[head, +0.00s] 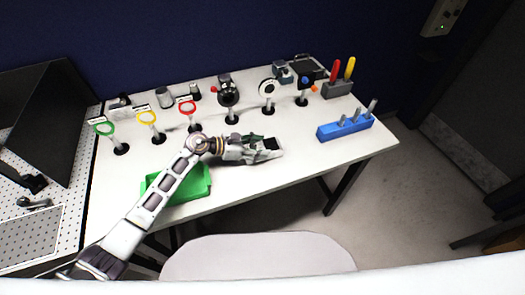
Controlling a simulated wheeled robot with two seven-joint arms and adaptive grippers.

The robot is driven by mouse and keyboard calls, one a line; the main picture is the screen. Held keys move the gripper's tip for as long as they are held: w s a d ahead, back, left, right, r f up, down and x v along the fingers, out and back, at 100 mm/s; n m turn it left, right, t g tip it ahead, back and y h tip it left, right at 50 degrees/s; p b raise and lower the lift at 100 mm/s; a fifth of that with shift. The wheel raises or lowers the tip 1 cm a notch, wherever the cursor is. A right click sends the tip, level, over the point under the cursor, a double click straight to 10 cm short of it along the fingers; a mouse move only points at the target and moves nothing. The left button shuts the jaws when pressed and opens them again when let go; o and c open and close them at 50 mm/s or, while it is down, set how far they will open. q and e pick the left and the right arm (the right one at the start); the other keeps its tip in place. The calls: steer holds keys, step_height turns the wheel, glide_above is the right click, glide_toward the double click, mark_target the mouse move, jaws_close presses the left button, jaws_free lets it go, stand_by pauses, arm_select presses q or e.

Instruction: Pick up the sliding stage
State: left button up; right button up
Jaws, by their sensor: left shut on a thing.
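My left arm reaches in from the lower left, and my left gripper (270,150) is low over the front middle of the white table (300,160). It is shut on a small dark block (270,143), which I take to be the sliding stage. The fingers hide part of the block, and I cannot tell whether it touches the table. My right gripper is not in view.
A green tray (205,190) lies under my left arm. A blue holder (345,129) is at the right. A chair (258,258) stands in front.

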mark_target(259, 148)
arm_select(q)
steer(key=shift+f, duration=0.1)
steer(key=shift+c, duration=0.6)
steer(key=shift+r, duration=0.8)
step_height(259, 148, up, 9)
steer(key=b, duration=0.1)
steer(key=shift+f, duration=0.2)
